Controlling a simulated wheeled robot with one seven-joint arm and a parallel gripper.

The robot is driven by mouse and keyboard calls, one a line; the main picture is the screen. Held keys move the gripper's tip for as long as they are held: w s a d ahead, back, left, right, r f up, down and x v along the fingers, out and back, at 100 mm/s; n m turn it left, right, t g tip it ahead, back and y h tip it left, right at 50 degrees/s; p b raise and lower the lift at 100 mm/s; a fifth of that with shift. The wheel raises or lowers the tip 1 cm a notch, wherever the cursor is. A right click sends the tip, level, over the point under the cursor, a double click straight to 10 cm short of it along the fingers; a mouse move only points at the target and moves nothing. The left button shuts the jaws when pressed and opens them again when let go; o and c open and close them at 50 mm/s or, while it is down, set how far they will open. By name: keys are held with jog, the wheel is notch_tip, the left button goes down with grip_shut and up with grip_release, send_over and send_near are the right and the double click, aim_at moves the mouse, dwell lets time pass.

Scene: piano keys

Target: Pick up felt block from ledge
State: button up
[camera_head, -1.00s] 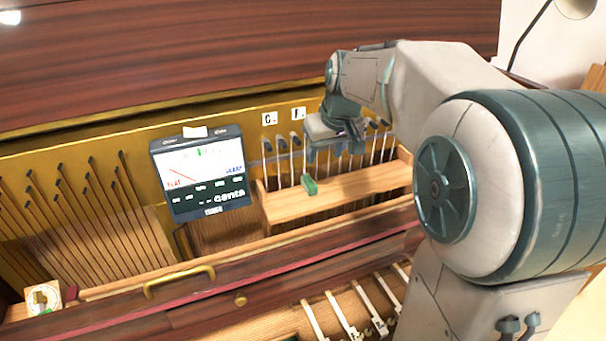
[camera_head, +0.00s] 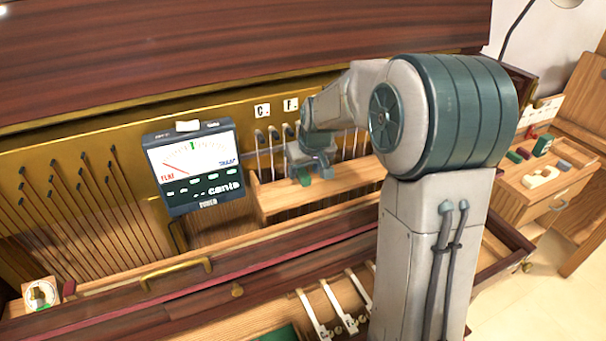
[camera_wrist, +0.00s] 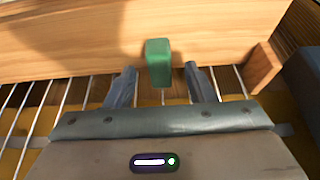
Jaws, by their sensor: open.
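The green felt block (camera_head: 304,177) stands on the light wooden ledge (camera_head: 275,203) to the right of the tuner, partly hidden by my gripper in the head view. My gripper (camera_head: 316,168) is down at the ledge, right beside the block. In the wrist view the block (camera_wrist: 158,60) sits between the two open fingertips of my gripper (camera_wrist: 160,74), with a visible gap on each side. The ledge (camera_wrist: 60,45) fills the top of that view. The fingers do not appear to touch the block.
A tuner (camera_head: 195,170) stands left of the ledge. Thin rods with dark tops line the gold panel behind it. A raised end piece (camera_wrist: 262,66) closes one ledge end. Several small blocks lie on a side cabinet (camera_head: 520,180) at right.

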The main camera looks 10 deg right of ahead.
jog(key=shift+w+f, duration=0.15)
jog(key=shift+f, duration=0.3)
jog(key=c, duration=1.1)
jog(key=shift+o, duration=0.2)
jog(key=shift+r, duration=0.1)
